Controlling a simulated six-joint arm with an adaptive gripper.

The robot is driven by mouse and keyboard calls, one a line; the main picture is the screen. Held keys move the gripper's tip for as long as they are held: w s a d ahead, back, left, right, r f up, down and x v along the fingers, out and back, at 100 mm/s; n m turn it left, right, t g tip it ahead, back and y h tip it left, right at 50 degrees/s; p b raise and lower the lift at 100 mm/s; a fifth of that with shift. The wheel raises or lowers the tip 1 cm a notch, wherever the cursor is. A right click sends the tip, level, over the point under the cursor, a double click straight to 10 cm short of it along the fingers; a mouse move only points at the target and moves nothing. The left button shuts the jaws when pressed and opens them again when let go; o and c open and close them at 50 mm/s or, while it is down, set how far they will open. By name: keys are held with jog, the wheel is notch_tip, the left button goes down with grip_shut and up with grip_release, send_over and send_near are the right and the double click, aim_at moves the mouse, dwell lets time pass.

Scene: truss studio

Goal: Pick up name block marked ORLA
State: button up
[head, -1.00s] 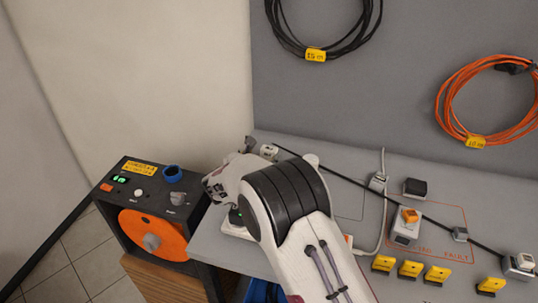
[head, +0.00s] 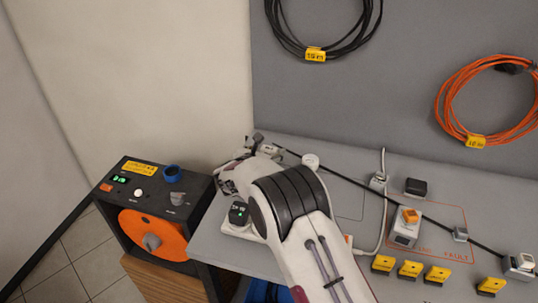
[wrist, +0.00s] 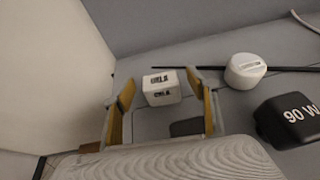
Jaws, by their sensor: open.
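The white name block (wrist: 161,88) shows in the wrist view with dark lettering on its top and front faces; the letters are small, look upside down and seem to read ORLA. My gripper (wrist: 160,84) is open, with one yellow-sided finger to the left of the block and one to the right. No contact between the fingers and the block is visible. In the head view, my gripper (head: 255,144) is at the far left part of the bench, partly hidden by my own wrist, and the block is hard to make out there.
A round white piece (wrist: 246,70) and a black block marked 90 W (wrist: 290,120) stand right of the gripper. A dark cable (head: 340,176) runs along the bench (head: 345,150). The wall panel (head: 400,60) rises behind.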

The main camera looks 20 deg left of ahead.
aim_at(268, 151)
jog(key=shift+c, duration=0.3)
jog(key=c, duration=1.1)
jog(key=shift+c, duration=0.2)
jog(key=shift+r, duration=0.15)
notch_tip(268, 151, up, 10)
